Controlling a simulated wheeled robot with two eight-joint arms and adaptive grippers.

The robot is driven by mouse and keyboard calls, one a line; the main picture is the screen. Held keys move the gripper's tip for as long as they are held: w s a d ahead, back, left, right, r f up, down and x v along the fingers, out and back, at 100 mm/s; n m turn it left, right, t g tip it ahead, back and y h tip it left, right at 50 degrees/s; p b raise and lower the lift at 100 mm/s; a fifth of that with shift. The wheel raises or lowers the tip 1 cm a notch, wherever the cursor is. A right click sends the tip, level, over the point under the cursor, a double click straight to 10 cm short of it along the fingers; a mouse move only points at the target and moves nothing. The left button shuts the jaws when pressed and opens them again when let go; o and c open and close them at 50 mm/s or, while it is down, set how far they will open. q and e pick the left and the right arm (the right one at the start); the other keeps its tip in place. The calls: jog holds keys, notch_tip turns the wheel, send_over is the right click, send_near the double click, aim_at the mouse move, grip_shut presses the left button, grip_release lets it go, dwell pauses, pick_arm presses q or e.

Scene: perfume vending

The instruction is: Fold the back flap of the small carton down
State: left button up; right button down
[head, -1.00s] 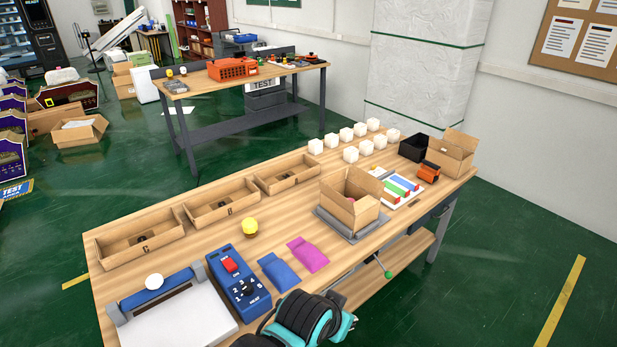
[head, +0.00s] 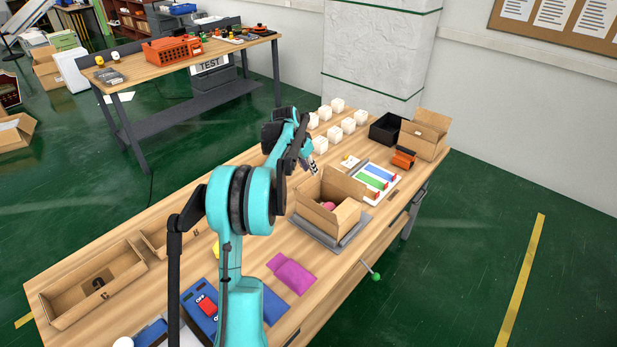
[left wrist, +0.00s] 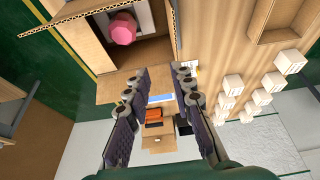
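The small open carton (head: 327,217) stands on a grey platform (head: 345,240) near the front of the bench, with a pink item (head: 329,206) inside. One flap (head: 343,186) stands up at its far right side. In the left wrist view the carton (left wrist: 150,58) is at the top left, with the pink item (left wrist: 123,28) inside and a flap (left wrist: 118,88) reaching towards my fingers. My left gripper (head: 312,168) is just behind the carton; in the left wrist view its fingers (left wrist: 160,74) are apart with nothing held. I cannot tell whether a finger touches the flap. My right gripper is not in view.
White cubes (head: 334,134) stand in rows behind the carton. A black bin (head: 385,130), another open carton (head: 427,135), an orange item (head: 403,158) and a tray of coloured strips (head: 376,181) lie to the right. A purple pouch (head: 291,273) lies in front.

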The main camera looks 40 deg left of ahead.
aim_at(309, 178)
pick_arm(q)
jog(key=w+a+f, duration=0.1)
jog(key=f, duration=0.2)
jog(key=w+f+b, duration=0.1)
jog(key=f, duration=0.2)
jog(key=w+a+f, duration=0.1)
jog(key=f, duration=0.2)
jog(key=shift+w+a+f+b, duration=0.1)
jog(key=shift+w+a+b, duration=0.05)
jog(key=shift+a+b, duration=0.15)
grip_shut()
